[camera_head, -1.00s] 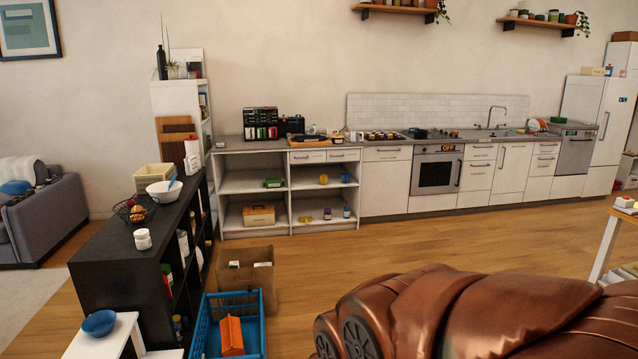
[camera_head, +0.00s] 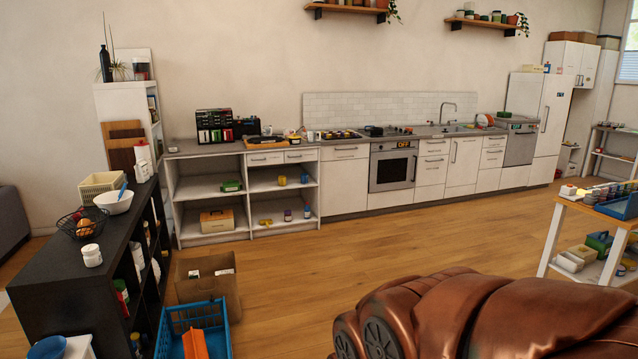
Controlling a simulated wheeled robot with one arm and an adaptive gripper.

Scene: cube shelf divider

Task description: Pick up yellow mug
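A small yellow object that looks like the yellow mug (camera_head: 282,180) stands on the middle level of the open white shelf unit (camera_head: 213,185), in its right-hand column. It is far off and too small to show its handle clearly. Another small yellow object (camera_head: 265,222) lies on the level below, left of two small jars (camera_head: 288,215). I cannot tell what it is. My gripper is not in view.
A black shelf (camera_head: 60,275), a brown box (camera_head: 205,287) and a blue crate (camera_head: 175,320) stand at the left. A wooden table (camera_head: 575,206) is at the right. The wooden floor (camera_head: 330,255) between is clear. My copper-coloured body fills the lower right.

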